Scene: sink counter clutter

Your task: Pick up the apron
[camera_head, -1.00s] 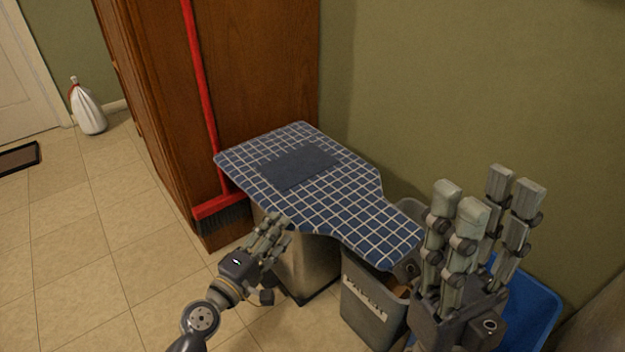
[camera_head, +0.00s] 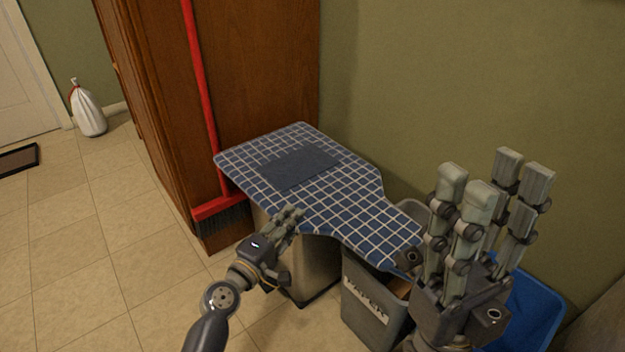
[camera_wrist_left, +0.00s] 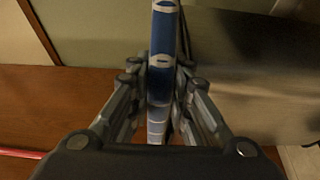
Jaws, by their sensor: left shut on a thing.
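The apron (camera_head: 335,190) is blue with a white grid and a plain dark blue pocket patch (camera_head: 300,167). It lies spread flat over the tops of the bins in the head view. My left gripper (camera_head: 290,215) is at the apron's near left edge, shut on it. In the left wrist view the apron's edge (camera_wrist_left: 163,60) stands as a thin strip between the left fingers (camera_wrist_left: 160,100). My right gripper (camera_head: 497,195) is raised at the right, fingers upward and spread apart, open and empty, in front of the apron's right end.
A metal bin (camera_head: 312,268) and a grey paper bin (camera_head: 368,312) stand under the apron. A blue bin (camera_head: 535,310) is at the right, partly behind my right gripper. A red broom (camera_head: 205,100) leans on the wooden cabinet (camera_head: 265,70).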

